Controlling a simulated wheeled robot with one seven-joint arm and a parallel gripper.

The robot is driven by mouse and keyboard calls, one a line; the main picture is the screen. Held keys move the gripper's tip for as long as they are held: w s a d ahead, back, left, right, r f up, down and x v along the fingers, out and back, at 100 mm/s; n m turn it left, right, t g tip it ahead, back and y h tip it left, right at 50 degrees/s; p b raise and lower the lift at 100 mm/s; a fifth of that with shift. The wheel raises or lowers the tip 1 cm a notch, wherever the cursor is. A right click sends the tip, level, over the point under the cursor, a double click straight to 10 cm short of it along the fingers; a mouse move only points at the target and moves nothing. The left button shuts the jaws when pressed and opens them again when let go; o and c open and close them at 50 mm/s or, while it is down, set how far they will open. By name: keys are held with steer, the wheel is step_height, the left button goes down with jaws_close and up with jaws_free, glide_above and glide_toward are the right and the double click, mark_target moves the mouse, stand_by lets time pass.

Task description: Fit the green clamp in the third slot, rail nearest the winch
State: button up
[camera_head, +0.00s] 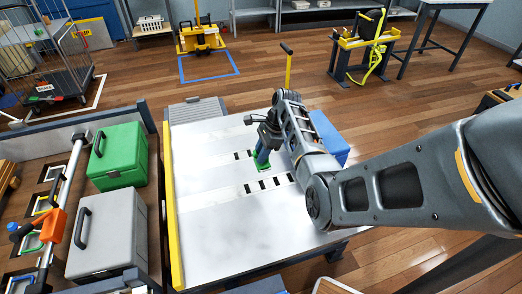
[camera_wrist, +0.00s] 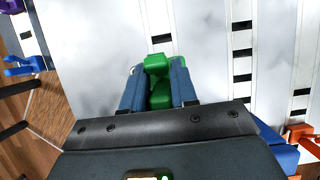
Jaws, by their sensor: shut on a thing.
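My gripper (camera_head: 264,152) is shut on the green clamp (camera_head: 261,166), low over the white deck (camera_head: 215,235). In the wrist view the green clamp (camera_wrist: 158,78) sits between the two blue-grey fingers. The deck carries pale rails with black slots. The slots of one rail (camera_head: 243,154) and of another (camera_head: 270,183) show on either side of the clamp in the head view. In the wrist view a near rail (camera_wrist: 241,65) and a farther rail (camera_wrist: 297,75) lie right of the clamp, apart from it. Whether the clamp touches the deck cannot be told.
A yellow edge strip (camera_head: 172,210) runs along the deck's left side. Left of it stand a green case (camera_head: 118,157) and a grey case (camera_head: 103,237). A blue box (camera_head: 329,138) is behind my arm. Yellow-framed machines (camera_head: 200,38) (camera_head: 360,43) stand farther back.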

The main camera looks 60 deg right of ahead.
steer(key=shift+f+b, duration=2.65)
steer(key=shift+f, duration=1.75)
steer(key=shift+p, duration=0.5)
steer(key=shift+f+b, duration=0.95)
steer(key=shift+f, duration=0.55)
steer(key=o, duration=1.1)
steer(key=p+v, duration=0.1)
steer(key=v, duration=0.6)
steer(key=shift+s+d+r, duration=0.15)
steer(key=shift+s+r, duration=0.05)
steer(key=shift+r, duration=0.15)
